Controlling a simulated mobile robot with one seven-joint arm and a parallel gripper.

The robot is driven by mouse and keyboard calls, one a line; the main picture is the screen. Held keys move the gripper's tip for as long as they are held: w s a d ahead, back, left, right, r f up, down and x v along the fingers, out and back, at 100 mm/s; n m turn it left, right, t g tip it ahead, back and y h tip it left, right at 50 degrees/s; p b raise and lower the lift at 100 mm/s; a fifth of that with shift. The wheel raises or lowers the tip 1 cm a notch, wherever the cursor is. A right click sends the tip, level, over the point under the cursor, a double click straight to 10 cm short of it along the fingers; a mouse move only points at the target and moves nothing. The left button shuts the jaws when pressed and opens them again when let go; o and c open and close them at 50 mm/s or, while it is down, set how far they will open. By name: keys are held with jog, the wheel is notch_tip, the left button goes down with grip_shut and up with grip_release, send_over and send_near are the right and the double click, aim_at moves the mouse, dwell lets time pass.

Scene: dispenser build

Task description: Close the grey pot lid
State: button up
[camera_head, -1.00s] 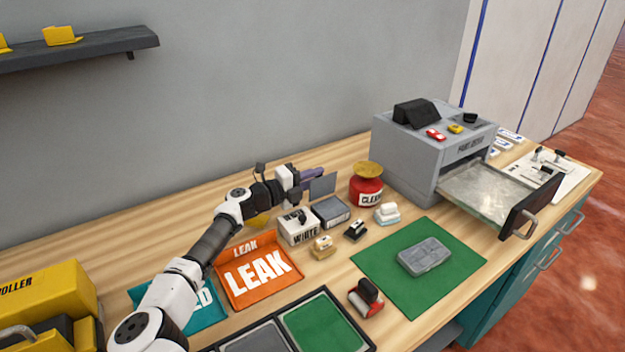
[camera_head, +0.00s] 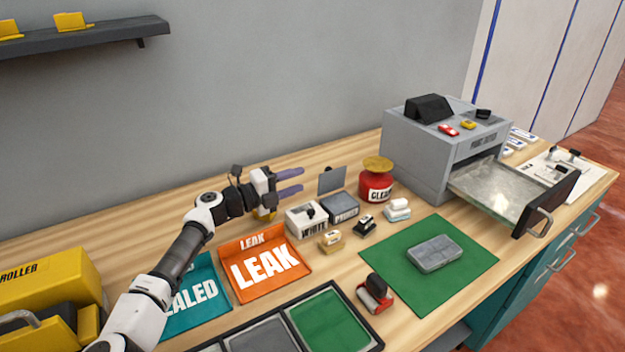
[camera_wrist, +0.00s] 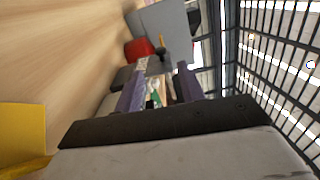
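The grey pot (camera_head: 341,208) stands on the workbench among a row of small items. Its flat grey lid (camera_head: 331,180) is raised nearly upright behind it. My gripper (camera_head: 288,181) is to the left of the lid, apart from it, with its purple fingers pointing right toward it. The fingers are spread open with nothing held between them; they also show in the wrist view (camera_wrist: 160,88). A grey panel shows beyond the fingers in the wrist view, but I cannot tell whether it is the lid.
A white pot (camera_head: 305,221) stands just left of the grey pot. A red jar (camera_head: 376,188) stands to its right, before the grey machine (camera_head: 430,150) with an open drawer (camera_head: 500,190). Small stamps (camera_head: 365,224) sit in front. A green mat (camera_head: 470,270) lies at the right.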

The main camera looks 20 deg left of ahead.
jog(key=v, duration=0.5)
jog(key=shift+b, duration=0.4)
jog(key=shift+c, duration=0.2)
